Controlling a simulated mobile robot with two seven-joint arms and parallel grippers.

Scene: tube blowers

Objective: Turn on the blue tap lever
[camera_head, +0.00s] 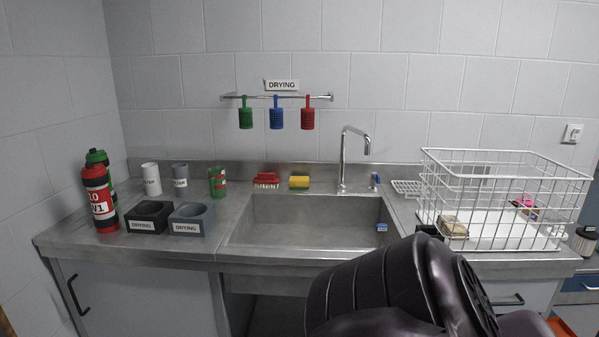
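The blue tap lever (374,180) is a small upright blue piece on the steel counter behind the sink, just right of the curved chrome tap (346,158). No water shows at the spout. Part of my dark arm fills the bottom centre and right, in front of the sink's right side and well short of the lever in the picture. My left gripper is out of view. Nothing is seen touching the lever.
The sink basin (300,222) holds a small blue item (381,227). A white wire basket (500,205) stands right of the lever. A red brush (266,180) and yellow sponge (299,182) lie behind the sink.

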